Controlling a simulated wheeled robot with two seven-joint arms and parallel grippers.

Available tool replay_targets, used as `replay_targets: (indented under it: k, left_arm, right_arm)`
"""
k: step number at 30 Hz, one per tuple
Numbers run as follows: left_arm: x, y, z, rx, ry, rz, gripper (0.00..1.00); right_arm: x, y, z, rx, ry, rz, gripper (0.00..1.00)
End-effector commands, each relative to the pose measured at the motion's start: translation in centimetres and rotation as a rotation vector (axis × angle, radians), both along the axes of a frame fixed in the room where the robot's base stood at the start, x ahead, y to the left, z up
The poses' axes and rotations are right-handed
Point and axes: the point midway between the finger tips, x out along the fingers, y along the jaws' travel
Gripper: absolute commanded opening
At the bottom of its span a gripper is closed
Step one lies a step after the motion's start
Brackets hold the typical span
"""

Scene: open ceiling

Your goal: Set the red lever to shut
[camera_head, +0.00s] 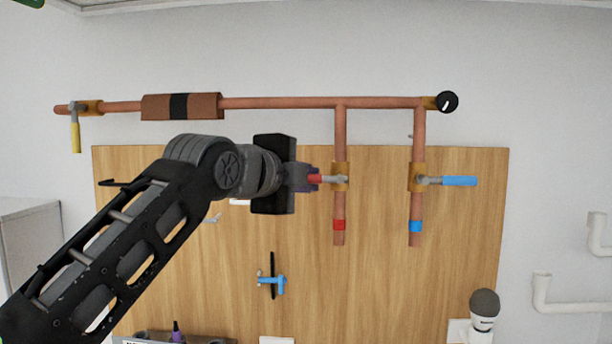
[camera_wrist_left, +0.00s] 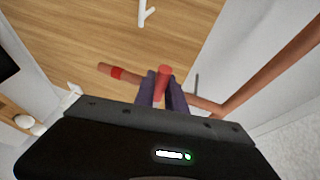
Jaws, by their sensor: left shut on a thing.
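The red lever (camera_head: 315,179) sticks out sideways to the left from a brass valve (camera_head: 340,177) on the vertical copper pipe with the red band (camera_head: 339,225). The lever lies across its pipe. My left gripper (camera_head: 306,179) is shut on the red lever from the left. In the left wrist view the red lever (camera_wrist_left: 163,80) shows between the purple fingers (camera_wrist_left: 162,92). The valve body is hidden there behind the gripper. My right gripper is not in view.
A blue lever (camera_head: 460,181) points right on the neighbouring pipe with a blue band. A yellow lever (camera_head: 76,137) hangs down at the far left. A wooden board (camera_head: 380,290) stands behind the pipes. A black round gauge (camera_head: 447,102) is at the upper right.

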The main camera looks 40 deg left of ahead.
Motion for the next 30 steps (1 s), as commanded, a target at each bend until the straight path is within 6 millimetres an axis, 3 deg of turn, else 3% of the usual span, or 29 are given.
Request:
replay_targets:
  k: [8,9,17,25,30]
  left_arm:
    - [0.0,-0.1,0.0,0.005,0.0,-0.002,0.0]
    - [0.0,-0.1,0.0,0.005,0.0,-0.002,0.16]
    - [0.0,0.0,0.0,0.003,0.0,0.0,0.37]
    - [-0.1,0.0,0.0,0.002,-0.001,0.0,0.37]
    - [-1.3,-0.3,0.2,0.002,-0.003,0.001,0.37]
  right_arm:
    - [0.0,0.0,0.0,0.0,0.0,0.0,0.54]
    - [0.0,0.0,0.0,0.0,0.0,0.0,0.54]
    - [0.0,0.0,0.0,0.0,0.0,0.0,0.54]
    - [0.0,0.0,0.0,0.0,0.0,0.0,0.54]
    - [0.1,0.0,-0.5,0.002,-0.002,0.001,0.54]
